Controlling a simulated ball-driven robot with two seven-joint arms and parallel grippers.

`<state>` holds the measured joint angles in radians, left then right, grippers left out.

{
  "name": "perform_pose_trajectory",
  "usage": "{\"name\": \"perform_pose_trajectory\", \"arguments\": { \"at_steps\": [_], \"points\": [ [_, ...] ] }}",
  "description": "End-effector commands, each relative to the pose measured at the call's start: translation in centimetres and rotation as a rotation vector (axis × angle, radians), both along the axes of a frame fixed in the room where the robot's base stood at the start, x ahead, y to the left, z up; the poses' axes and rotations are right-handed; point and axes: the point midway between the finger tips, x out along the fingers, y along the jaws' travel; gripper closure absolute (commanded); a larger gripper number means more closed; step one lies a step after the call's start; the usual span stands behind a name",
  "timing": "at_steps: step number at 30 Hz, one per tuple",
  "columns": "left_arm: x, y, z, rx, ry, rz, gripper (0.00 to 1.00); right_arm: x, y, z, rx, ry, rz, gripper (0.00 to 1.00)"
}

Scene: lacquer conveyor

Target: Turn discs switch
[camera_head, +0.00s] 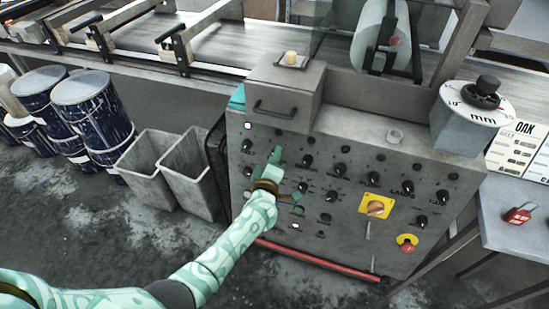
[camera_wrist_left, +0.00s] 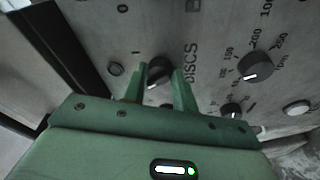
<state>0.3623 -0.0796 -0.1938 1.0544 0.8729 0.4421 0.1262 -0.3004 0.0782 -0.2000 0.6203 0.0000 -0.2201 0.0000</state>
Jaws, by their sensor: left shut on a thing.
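The discs switch (camera_wrist_left: 160,73) is a dark round knob with a pale pointer mark, on a grey control panel, beside the printed word DISCS and the marks 0 and I. My left gripper (camera_wrist_left: 161,78) has its two green fingers shut on the knob, one on either side. In the head view my left gripper (camera_head: 277,158) is against the upper left part of the panel (camera_head: 345,215), and the hand hides the switch there. My right gripper is in neither view.
More black knobs (camera_head: 340,169) sit close to the right. A yellow-plated rotary switch (camera_head: 376,206) and a red stop button (camera_head: 407,244) are lower right. Grey bins (camera_head: 150,168) and blue drums (camera_head: 92,118) stand left. A red padlock (camera_head: 519,212) lies on the side table.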

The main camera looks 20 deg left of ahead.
Motion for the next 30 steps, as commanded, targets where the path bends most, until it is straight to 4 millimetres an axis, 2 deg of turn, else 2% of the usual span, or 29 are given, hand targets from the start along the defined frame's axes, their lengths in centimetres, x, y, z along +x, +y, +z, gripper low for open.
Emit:
{"name": "perform_pose_trajectory", "arguments": {
  "at_steps": [4,5,7,15,19,23,30],
  "points": [
    [-0.1,0.0,-0.1,-0.002,0.002,0.0,0.95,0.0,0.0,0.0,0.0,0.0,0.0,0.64],
    [-0.1,0.0,-0.1,-0.002,0.002,0.0,0.69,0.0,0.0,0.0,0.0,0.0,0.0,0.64],
    [-0.1,0.0,-0.1,-0.001,0.002,0.0,0.51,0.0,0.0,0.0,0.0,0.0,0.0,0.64],
    [-0.1,0.0,0.0,0.0,0.001,0.0,0.51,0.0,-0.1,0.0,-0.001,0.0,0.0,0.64],
    [-0.9,-0.1,0.2,0.0,0.001,0.0,0.51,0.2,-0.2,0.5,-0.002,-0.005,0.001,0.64],
    [-3.4,-0.4,0.6,0.0,0.001,-0.001,0.51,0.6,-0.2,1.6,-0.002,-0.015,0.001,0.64],
    [-10.0,-1.1,1.0,0.001,0.001,-0.001,0.51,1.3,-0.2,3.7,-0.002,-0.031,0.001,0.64]
  ]
}}
